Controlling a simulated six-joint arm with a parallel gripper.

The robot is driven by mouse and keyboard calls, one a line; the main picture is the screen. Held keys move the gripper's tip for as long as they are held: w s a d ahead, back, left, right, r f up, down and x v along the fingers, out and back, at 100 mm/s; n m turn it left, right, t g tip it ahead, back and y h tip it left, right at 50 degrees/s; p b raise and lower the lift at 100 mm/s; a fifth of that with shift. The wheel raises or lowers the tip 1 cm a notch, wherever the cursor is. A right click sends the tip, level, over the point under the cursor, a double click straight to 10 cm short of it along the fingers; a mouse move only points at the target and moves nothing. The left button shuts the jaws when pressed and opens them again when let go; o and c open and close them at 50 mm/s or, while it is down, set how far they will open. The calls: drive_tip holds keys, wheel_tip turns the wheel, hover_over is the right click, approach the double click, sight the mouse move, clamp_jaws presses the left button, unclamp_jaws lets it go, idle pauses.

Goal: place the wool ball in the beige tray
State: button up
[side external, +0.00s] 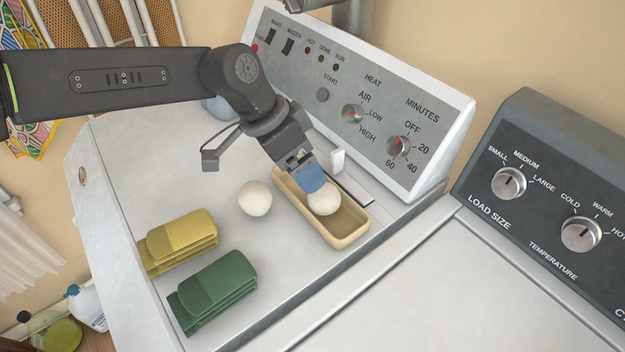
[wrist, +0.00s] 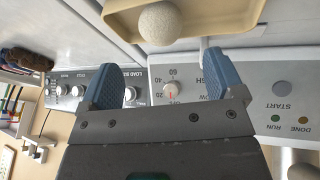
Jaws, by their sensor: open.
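A white wool ball (side external: 324,201) rests in the beige tray (side external: 350,236), toward its middle. A second white ball (side external: 255,198) sits on the white machine top to the left of the tray. My gripper (side external: 312,180) is just above the ball in the tray, its blue fingertip overlapping the ball's upper edge in the side view. In the wrist view my gripper (wrist: 167,75) has its two blue fingers spread wide with nothing between them. There the ball (wrist: 160,23) lies in the tray (wrist: 218,22), beyond the fingertips. The far part of the tray is partly hidden by my gripper.
Folded yellow cloths (side external: 180,240) and folded green cloths (side external: 215,290) lie at the front left. A control panel (side external: 360,95) with knobs rises behind the tray. A small white upright piece (side external: 338,161) stands between tray and panel. The surface around the second ball is clear.

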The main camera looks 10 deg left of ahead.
drive_tip(key=shift+v, duration=1.7)
drive_tip(key=s+a+r+n+t+y, duration=0.1)
drive_tip(key=s+a+r+n, duration=0.15)
drive_tip(key=a, duration=0.45)
drive_tip(key=s+a+r+n+t, duration=0.1)
drive_tip(key=s+a+r, duration=0.1)
drive_tip(key=a+r, duration=0.35)
drive_tip(key=s+a+r+n+t+y, duration=0.1)
drive_tip(key=s+a+r+n, duration=0.1)
drive_tip(key=a, duration=0.6)
drive_tip(key=s+a+f+n+t+y, duration=0.1)
drive_tip(key=s+a+f+n, duration=0.1)
drive_tip(key=s+a, duration=0.5)
drive_tip(key=s+a+f+n+y, duration=0.2)
drive_tip(key=s+a+f+n, duration=0.1)
drive_tip(key=s+a, duration=0.5)
drive_tip(key=shift+s+a+t, duration=0.3)
drive_tip(key=shift+s+t, duration=0.1)
drive_tip(key=shift+s, duration=0.5)
